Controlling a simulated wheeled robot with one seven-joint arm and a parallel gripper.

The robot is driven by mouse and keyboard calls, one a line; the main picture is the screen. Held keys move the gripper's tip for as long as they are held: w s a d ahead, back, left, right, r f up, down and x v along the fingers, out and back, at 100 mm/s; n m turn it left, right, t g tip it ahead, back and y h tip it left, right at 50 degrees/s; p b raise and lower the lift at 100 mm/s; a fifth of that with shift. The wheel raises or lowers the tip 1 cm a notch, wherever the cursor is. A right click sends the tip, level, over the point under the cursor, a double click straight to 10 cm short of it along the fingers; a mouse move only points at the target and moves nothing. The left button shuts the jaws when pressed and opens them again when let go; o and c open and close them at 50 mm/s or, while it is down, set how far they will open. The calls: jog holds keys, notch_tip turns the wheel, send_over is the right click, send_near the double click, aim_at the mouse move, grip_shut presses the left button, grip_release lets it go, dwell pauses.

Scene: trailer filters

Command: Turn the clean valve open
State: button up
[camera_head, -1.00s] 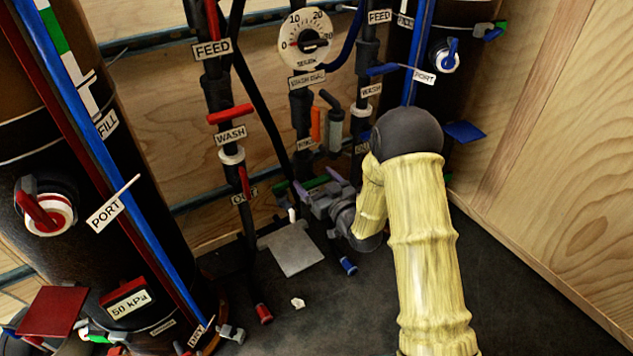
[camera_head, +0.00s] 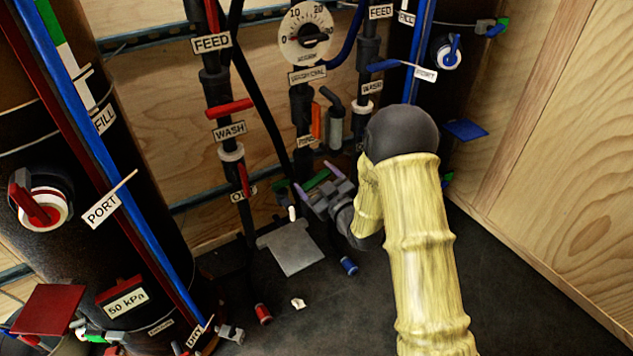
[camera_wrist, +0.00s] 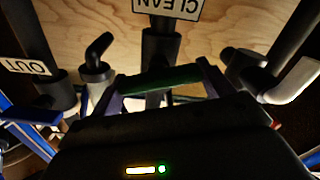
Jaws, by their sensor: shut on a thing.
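The clean valve's green handle (camera_wrist: 158,82) lies between my gripper's two fingers (camera_wrist: 160,85) in the wrist view, below an upside-down CLEAN label (camera_wrist: 172,7) on a dark vertical pipe. The handle runs nearly from finger to finger, and my gripper is shut on it. In the head view, my gripper (camera_head: 316,181) has purple fingertips low at the back, with the green handle (camera_head: 317,179) showing between them. The valve body is mostly hidden there by my gripper and the pipes.
The OUT pipe with a red handle (camera_head: 243,180) stands just left of my gripper. A filter column (camera_head: 150,235) fills the left side, and a plywood wall (camera_head: 560,150) closes the right. A grey plate (camera_head: 291,248) and small pieces lie on the dark floor.

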jog(key=n, duration=0.2)
jog(key=n+b, duration=0.1)
jog(key=shift+f+n+b, duration=0.2)
jog(key=shift+n+b, duration=0.1)
jog(key=shift+n, duration=0.1)
jog(key=n+b, duration=0.2)
jog(key=n, duration=0.1)
jog(key=shift+f+n, duration=0.1)
jog(key=shift+n, duration=0.2)
jog(key=n+b, duration=0.2)
jog(key=n, duration=0.1)
jog(key=shift+s+a+n, duration=0.1)
jog(key=shift+n, duration=0.2)
jog(key=shift+n+b, duration=0.65)
jog(key=shift+n, duration=0.75)
jog(key=o, duration=0.9)
jog(key=shift+o, duration=0.2)
